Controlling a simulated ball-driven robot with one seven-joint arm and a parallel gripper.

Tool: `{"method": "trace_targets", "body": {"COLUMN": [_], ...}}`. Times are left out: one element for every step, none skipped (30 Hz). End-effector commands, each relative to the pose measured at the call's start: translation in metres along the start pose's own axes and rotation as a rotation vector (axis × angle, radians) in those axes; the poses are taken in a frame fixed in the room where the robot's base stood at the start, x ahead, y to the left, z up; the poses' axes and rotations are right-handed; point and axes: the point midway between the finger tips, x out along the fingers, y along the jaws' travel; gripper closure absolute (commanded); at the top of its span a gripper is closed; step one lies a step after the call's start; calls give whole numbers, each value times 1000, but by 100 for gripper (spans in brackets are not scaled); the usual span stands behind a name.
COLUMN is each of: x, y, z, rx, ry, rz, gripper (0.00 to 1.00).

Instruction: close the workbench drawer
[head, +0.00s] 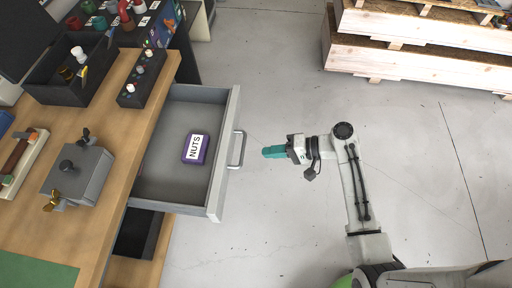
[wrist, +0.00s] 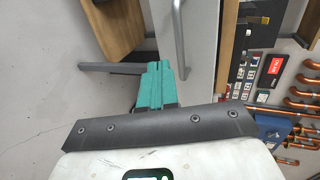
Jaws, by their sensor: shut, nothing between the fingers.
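The workbench drawer (head: 223,150) is pulled out to the right of the wooden workbench (head: 128,125) in the head view. It is grey and has a bar handle (head: 238,150) on its front. A purple box labelled NUTS (head: 195,148) lies inside it. My gripper (head: 266,152) has teal fingers, is shut and empty, and points left at the drawer front, a short gap to the right of the handle. In the wrist view the teal fingers (wrist: 156,76) are together, and the handle (wrist: 179,40) and drawer front (wrist: 201,45) show just beyond them.
On the bench stand a black bin (head: 72,92), a black switch box (head: 140,80) and a grey metal box (head: 78,176). Wooden crates (head: 420,50) stand at the upper right. The grey floor (head: 290,90) around my gripper is clear.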

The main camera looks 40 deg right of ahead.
Motion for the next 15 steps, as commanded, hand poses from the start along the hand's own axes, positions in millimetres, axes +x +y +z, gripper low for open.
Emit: {"method": "trace_targets", "body": {"x": [10, 14, 18, 22, 26, 30, 32, 35, 38, 39, 40, 42, 42, 43, 43], "y": [-1, -4, -9, -11, -13, -15, -16, -18, -19, -20, -21, -21, -22, -22, -22], "z": [1, 1, 1, 1, 1, 1, 0, 0, 1, 1, 1, 0, 0, 0, 0], "rx": [0, -1, -2, -2, -2, -2, -2, -2, -2, -2, -2, -2, -2, -1, -1], "ry": [-4, -3, -3, -2, -2, -2, -1, -1, -2, -2, -2, -1, 0, 0, 0], "rz": [1, 0, 0, 0, 0, 0, 0, 1, 1, 1, 1, 1, 1, 1, 1], "gripper": [100, 100, 100, 100, 100, 100, 100, 100, 100, 100, 100, 100, 100, 100, 100]}}
